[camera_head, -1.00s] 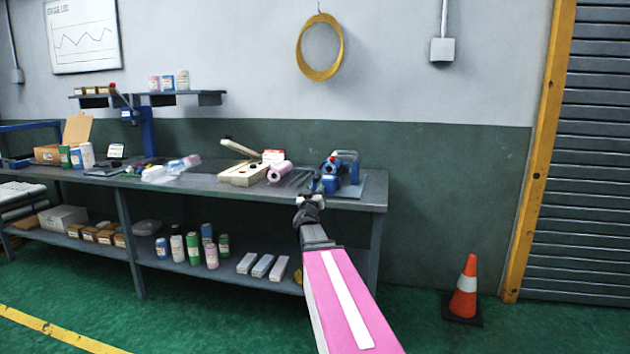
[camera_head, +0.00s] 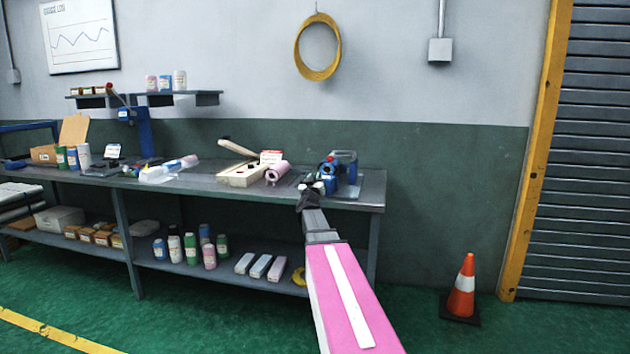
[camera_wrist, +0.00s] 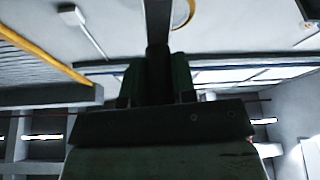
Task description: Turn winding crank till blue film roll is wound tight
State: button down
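A blue winding device (camera_head: 346,163) stands at the right end of the grey workbench. A dark blue round part (camera_head: 327,171) on its left side may be the film roll, but it is too small to be sure. I cannot pick out the crank clearly. My gripper (camera_head: 307,188) is at the bench's front edge, just below and left of the device, and partly covers its near side. I cannot tell whether it touches the crank. In the wrist view, dark gripper parts (camera_wrist: 158,80) fill the middle, with no roll or crank visible. The finger opening is unclear.
The workbench (camera_head: 372,195) has a beige box-like tool (camera_head: 240,175) and a pink roll (camera_head: 278,172) left of the device. Several bottles stand on the lower shelf. An orange cone (camera_head: 462,290) stands at right. The green floor between bench and cone is clear.

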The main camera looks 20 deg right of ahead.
jog(key=shift+d, duration=0.1)
jog(key=shift+s+d+f+m+g+h, duration=0.7)
jog(key=shift+f+m+g, duration=1.05)
jog(key=shift+m, duration=3.1)
jog(key=shift+s+d+f+m+g+h, duration=0.3)
jog(key=shift+d+f+m+g, duration=1.05)
jog(key=shift+m, duration=3.45)
jog(key=shift+s+d+f+m+g+h, duration=0.55)
jog(key=shift+f+m+g, duration=1.6)
jog(key=shift+m, duration=2.7)
jog(key=shift+s+a+f+t+y, duration=0.15)
jog(key=shift+s+t+y, duration=0.05)
jog(key=shift+t+y, duration=0.15)
